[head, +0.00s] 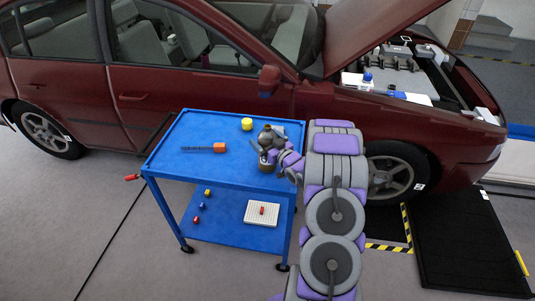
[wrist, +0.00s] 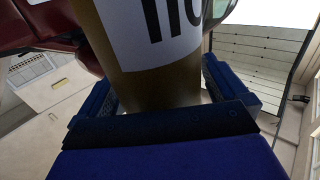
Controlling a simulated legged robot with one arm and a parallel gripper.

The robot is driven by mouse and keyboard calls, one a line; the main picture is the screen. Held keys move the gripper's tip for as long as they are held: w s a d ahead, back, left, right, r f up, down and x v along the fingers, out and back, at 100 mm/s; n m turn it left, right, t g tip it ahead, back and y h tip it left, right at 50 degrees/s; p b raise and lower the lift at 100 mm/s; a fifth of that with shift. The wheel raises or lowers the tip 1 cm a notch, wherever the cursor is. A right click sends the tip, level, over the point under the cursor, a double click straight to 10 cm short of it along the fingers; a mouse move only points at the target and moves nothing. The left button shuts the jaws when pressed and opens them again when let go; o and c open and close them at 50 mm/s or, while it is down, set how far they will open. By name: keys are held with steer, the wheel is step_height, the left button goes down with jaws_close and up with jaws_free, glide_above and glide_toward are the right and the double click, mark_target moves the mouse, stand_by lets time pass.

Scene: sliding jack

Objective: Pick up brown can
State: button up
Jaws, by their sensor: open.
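The brown can (wrist: 155,90) fills the middle of the wrist view, close up, with a white label bearing large black characters. Its top is cut off by the frame edge. My gripper (wrist: 162,92) is open, with a dark blue finger on each side of the can; whether either finger touches it I cannot tell. In the head view my gripper (head: 271,152) is low over the right part of the blue cart's top, and a small brown part of the can (head: 265,167) shows beside it; the rest is hidden.
The blue cart (head: 175,170) carries a yellow object (head: 247,124) and an orange-and-dark tool (head: 205,148) on top. Its lower shelf holds a white tray (head: 262,213) and small items. A dark red car (head: 230,100) with its hood up stands close behind.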

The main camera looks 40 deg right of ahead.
steer(key=shift+w+d+r, duration=0.1)
steer(key=shift+w, duration=0.4)
steer(key=c, duration=1.9)
steer(key=shift+o, duration=0.2)
